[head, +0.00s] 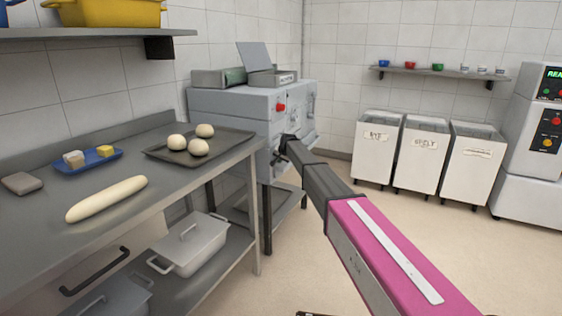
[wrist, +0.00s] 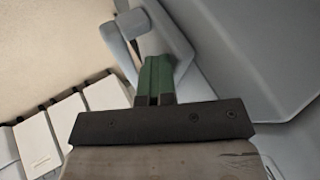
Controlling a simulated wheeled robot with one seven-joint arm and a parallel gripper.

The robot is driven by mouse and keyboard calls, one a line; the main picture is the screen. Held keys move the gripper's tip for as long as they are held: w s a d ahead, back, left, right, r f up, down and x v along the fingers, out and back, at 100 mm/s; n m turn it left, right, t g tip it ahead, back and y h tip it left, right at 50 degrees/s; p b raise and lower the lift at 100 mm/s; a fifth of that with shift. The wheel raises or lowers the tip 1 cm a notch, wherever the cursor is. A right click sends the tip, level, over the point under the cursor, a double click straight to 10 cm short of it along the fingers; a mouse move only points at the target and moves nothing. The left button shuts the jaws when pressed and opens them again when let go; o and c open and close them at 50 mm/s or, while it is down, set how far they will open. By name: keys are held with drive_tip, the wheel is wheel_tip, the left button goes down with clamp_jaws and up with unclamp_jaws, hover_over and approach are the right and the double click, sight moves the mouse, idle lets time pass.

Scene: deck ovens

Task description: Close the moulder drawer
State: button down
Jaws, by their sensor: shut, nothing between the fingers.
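The grey moulder (head: 232,106) stands past the end of the steel bench, with a red button on its side. My arm reaches to its right side, and my gripper (head: 284,150) is at the machine's lower right, small and dark there. In the wrist view my gripper (wrist: 155,78) has its green fingers shut together with nothing between them. A grey-blue bracket or handle-like part (wrist: 172,25) lies just beyond the fingertips, close to or touching them; I cannot tell which. Smooth grey-blue panels of the moulder (wrist: 245,45) fill the right. How far the drawer is out is hidden.
The steel bench (head: 60,235) at left holds a dark tray (head: 228,148) with dough balls, a long dough piece (head: 106,199) and a blue tray (head: 62,167). White bins (head: 421,155) stand along the back wall. The floor (head: 500,245) at right is clear.

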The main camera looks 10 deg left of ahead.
drive_tip(key=shift+w+a, duration=0.1)
drive_tip(key=shift+a, duration=0.2)
drive_tip(key=s+d+r, duration=0.7)
drive_tip(key=d+r, duration=0.1)
drive_tip(key=s+d+f+n+g+h, duration=0.1)
drive_tip(key=s+d+f, duration=0.6)
drive_tip(key=s+d, duration=0.25)
drive_tip(key=s+d+f+g+h, duration=0.1)
drive_tip(key=s+d+f+g, duration=0.1)
drive_tip(key=s+d+f, duration=0.65)
drive_tip(key=s+d+f+g, duration=0.1)
drive_tip(key=s+d+f, duration=0.1)
drive_tip(key=s+d, duration=0.3)
drive_tip(key=s+d+f+n+g+h, duration=0.1)
drive_tip(key=s+d, duration=0.5)
drive_tip(key=s, duration=0.7)
drive_tip(key=s+d+f+g+h, duration=0.1)
drive_tip(key=s+d+f, duration=0.2)
drive_tip(key=s+d, duration=0.3)
drive_tip(key=s, duration=0.3)
drive_tip(key=shift+s+d+f, duration=0.15)
drive_tip(key=shift+s+f, duration=0.1)
drive_tip(key=shift+s, duration=0.15)
